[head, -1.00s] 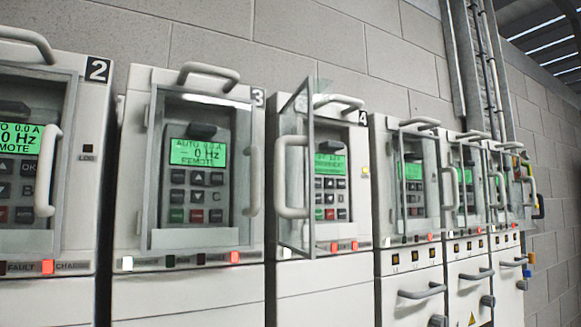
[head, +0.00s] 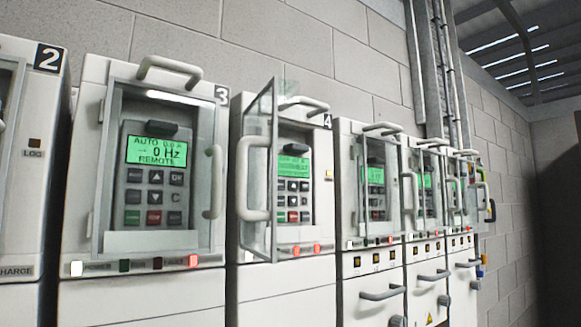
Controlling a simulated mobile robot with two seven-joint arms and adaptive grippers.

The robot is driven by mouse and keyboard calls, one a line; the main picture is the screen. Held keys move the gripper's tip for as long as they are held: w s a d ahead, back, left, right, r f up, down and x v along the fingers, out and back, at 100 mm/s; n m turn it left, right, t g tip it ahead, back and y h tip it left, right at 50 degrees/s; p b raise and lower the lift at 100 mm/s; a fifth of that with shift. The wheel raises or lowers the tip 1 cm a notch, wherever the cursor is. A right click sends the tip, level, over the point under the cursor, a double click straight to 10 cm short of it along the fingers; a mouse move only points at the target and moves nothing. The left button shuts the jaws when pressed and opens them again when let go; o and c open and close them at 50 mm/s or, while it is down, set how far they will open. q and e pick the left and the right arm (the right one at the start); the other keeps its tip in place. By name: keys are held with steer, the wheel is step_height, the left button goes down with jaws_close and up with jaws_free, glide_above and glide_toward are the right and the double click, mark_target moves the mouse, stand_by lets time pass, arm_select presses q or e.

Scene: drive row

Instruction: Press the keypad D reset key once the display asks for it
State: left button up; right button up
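Several dark keys sit below, with red and green ones in the bottom row. The letter D cannot be made out. Neither gripper is in view.
Cabinet 3 (head: 75,215) is to the left with its clear door shut; its display (head: 156,150) reads AUTO, 0 Hz, REMOTE. Cabinet 2 (head: 45,90) is cut off at the left edge. More cabinets (head: 372,265) with protruding handles run off right. A block wall is behind.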

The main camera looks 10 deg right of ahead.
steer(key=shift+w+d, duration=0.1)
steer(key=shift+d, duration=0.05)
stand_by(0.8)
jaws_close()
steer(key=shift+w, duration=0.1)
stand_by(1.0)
